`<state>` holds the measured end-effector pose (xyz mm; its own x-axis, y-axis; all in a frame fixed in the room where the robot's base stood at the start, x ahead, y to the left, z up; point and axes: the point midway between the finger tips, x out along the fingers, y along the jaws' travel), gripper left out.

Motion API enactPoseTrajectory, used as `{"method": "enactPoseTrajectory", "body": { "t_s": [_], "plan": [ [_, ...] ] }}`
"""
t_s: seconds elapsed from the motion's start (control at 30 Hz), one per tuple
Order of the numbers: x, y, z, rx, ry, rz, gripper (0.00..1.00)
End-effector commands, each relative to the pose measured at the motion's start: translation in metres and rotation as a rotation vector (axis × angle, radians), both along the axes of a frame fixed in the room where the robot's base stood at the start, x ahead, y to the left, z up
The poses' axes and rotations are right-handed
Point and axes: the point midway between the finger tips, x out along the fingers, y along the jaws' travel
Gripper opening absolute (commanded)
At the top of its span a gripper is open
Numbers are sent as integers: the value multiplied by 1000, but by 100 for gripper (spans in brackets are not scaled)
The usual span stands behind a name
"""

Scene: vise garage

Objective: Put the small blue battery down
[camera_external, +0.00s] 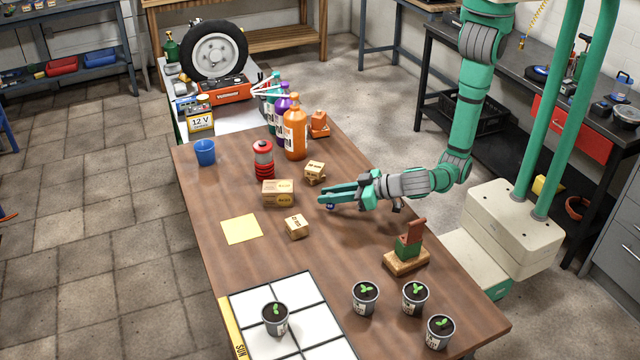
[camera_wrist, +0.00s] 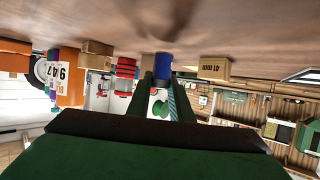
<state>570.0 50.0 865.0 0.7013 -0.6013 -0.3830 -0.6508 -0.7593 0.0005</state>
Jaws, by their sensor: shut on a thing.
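The small blue battery (camera_external: 330,207) shows just under the fingertips of my gripper (camera_external: 324,198) in the external view, mostly hidden by them. In the wrist view, where the scene appears upside down, the blue battery (camera_wrist: 164,64) sits between the two fingertips (camera_wrist: 158,82). The jaws are shut on it. My gripper reaches leftward, low over the wooden table (camera_external: 340,245). I cannot tell whether the battery touches the tabletop.
A cardboard box (camera_external: 278,193), a smaller box (camera_external: 296,226) and a yellow square (camera_external: 241,229) lie left of my gripper. Stacked small boxes (camera_external: 314,172) and a red can (camera_external: 263,160) stand behind. A coloured block stack (camera_external: 407,255) and potted seedlings (camera_external: 366,298) stand nearer the front.

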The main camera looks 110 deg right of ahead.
Motion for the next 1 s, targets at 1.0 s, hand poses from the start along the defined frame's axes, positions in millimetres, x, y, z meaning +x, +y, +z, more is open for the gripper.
{"method": "enactPoseTrajectory", "body": {
  "t_s": [1.0],
  "plan": [
    [-3,3,-14,0,-2,3,38]
  ]
}}
